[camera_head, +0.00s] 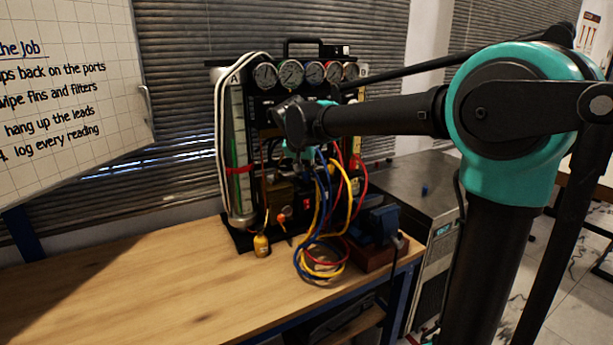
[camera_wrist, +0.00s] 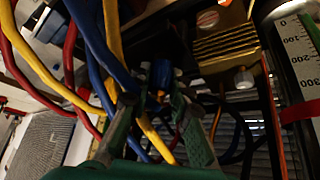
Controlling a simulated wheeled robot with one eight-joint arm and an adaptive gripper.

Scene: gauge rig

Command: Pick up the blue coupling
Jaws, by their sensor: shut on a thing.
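My gripper (camera_wrist: 155,93) reaches in among the hoses at the gauge rig; its two green-and-black fingers close in on a small blue piece, the blue coupling (camera_wrist: 162,72), between their tips. Shadow and the fingers hide part of the coupling. In the head view my gripper (camera_head: 298,152) is in front of the rig, below the gauges; the coupling cannot be made out there.
Blue, yellow and red hoses (camera_head: 322,235) hang beside my gripper and coil on the wooden bench (camera_head: 130,285). A brass block (camera_wrist: 222,40) and a scaled cylinder (camera_wrist: 303,65) are close by. The bench's left part is clear. A grey cabinet (camera_head: 400,180) stands at right.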

